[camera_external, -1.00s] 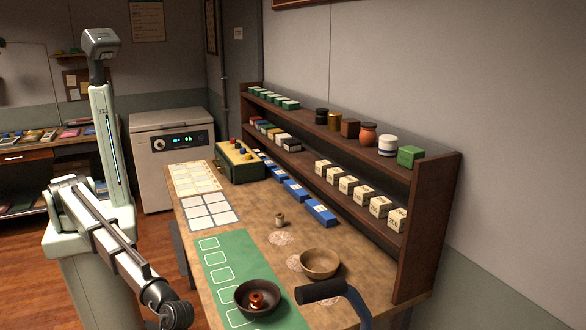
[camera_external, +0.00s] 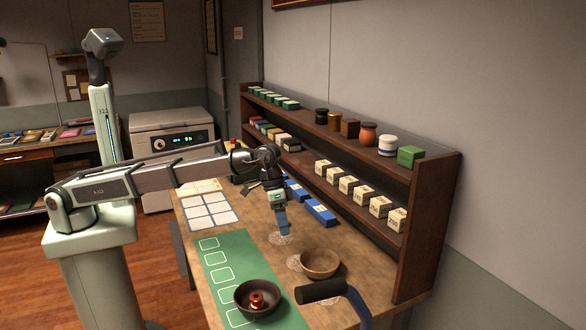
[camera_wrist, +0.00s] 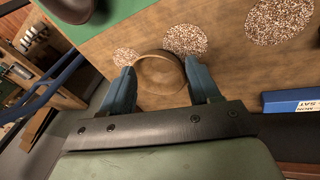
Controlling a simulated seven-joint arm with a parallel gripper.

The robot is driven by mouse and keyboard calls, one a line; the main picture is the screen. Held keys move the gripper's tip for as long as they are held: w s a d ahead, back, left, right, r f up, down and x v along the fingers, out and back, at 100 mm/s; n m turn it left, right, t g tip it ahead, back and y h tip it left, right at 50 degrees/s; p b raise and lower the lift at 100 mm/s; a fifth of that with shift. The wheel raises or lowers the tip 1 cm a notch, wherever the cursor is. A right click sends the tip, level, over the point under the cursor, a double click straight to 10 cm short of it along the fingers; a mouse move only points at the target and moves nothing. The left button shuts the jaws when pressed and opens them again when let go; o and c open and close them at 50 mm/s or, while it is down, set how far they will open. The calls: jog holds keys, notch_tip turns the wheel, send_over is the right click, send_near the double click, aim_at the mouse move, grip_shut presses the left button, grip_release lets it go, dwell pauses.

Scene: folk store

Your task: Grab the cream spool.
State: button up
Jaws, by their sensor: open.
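The cream spool is not visible now. In the external view my gripper (camera_external: 284,232) covers the spot on the table where it stood earlier. The spool cannot be made out in the wrist view. My gripper hangs with its blue fingers pointing down over the table; its height there is hard to judge. In the wrist view the two fingers (camera_wrist: 160,66) are spread apart, with nothing held between them. A brown wooden bowl (camera_wrist: 160,87) shows in the gap beyond them; it stands on the table in the external view (camera_external: 320,264).
A dark bowl (camera_external: 245,304) with a copper-coloured piece inside sits on the green mat (camera_external: 232,245). Blue boxes (camera_external: 320,212) line the foot of the shelf (camera_external: 430,215). A dark cylinder (camera_external: 320,291) on a bent blue arm is at the front. Speckled patches (camera_wrist: 185,40) mark the table.

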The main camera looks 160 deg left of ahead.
jog(key=s+a+r+n+g, duration=0.15)
jog(key=s+a, duration=0.25)
jog(key=s, duration=0.7)
jog(key=s+a+r+n+g, duration=0.1)
jog(key=s+a+n+g, duration=0.15)
jog(key=s, duration=0.75)
jog(key=shift+m, duration=0.4)
jog(key=f, duration=0.2)
jog(key=a+f, duration=0.1)
jog(key=f, duration=0.5)
jog(key=shift+s+a+f, duration=0.2)
jog(key=shift+a, duration=0.15)
jog(key=shift+s+a+f, duration=0.1)
jog(key=shift+s+f, duration=0.05)
jog(key=shift+f, duration=2.5)
jog(key=shift+c, duration=0.3)
jog(key=c, duration=0.9)
